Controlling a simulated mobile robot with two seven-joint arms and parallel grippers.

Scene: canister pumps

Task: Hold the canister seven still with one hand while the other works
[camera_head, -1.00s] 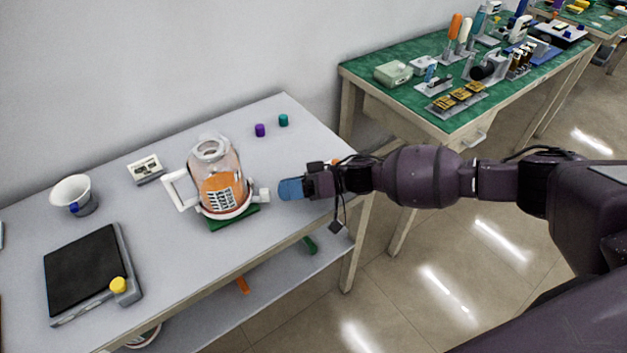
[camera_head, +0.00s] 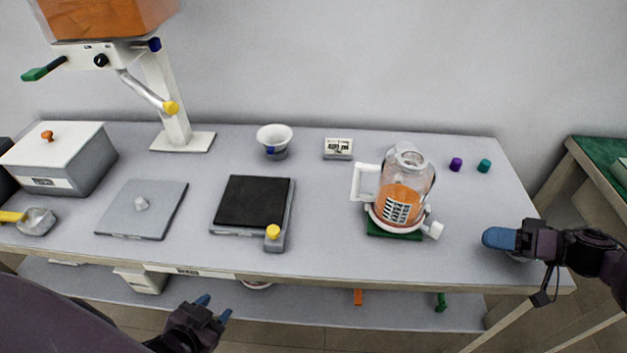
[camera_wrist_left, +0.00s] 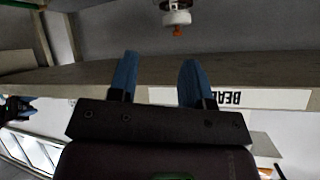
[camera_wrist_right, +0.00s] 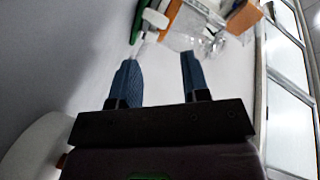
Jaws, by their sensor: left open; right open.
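The canister (camera_head: 400,203) is a clear jar with orange contents, a white handle on its left and a white spout at its lower right. It stands upright on a green pad (camera_head: 378,231); its label is too small to read. My right gripper (camera_head: 495,238) is to the right of the canister, apart from it, near the table's right edge. It is open and empty in the right wrist view (camera_wrist_right: 160,62). My left gripper (camera_head: 213,307) is low in front of the table's front edge, far left of the canister. It is open and empty in the left wrist view (camera_wrist_left: 159,62).
The grey table (camera_head: 330,250) is clear between the canister and a black-topped scale (camera_head: 253,203). A white funnel cup (camera_head: 274,140), a small counter (camera_head: 338,149), and purple (camera_head: 456,164) and teal (camera_head: 484,166) caps stand behind. A lower shelf (camera_head: 400,311) lies beneath.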

